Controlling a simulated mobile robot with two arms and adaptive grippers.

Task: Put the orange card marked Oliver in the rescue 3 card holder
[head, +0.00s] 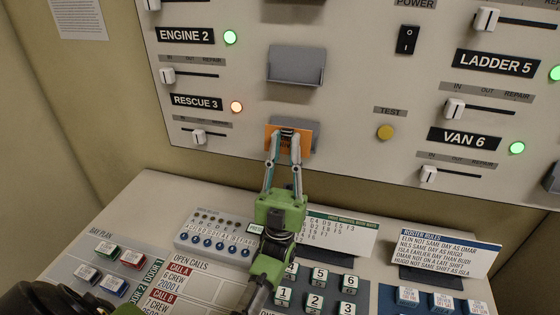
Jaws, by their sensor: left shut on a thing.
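My left gripper (287,138) is shut on an orange card (272,134) in front of the panel. The lettering on the card is mostly covered by the fingers and cannot be read. The rescue 3 card holder (313,136), a grey pocket to the right of the RESCUE 3 label (196,102), is directly behind the card and partly hidden by it. The card overlaps the holder's left part; I cannot tell whether it is inside the pocket or just in front. My right gripper is not in view.
A grey, empty-looking holder (296,66) is above, beside ENGINE 2. Slider switches (199,136) and a yellow TEST button (386,132) flank the area. Below, the sloped desk carries buttons, a keypad (317,302) and a standing ROSTER RULES sign (446,252).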

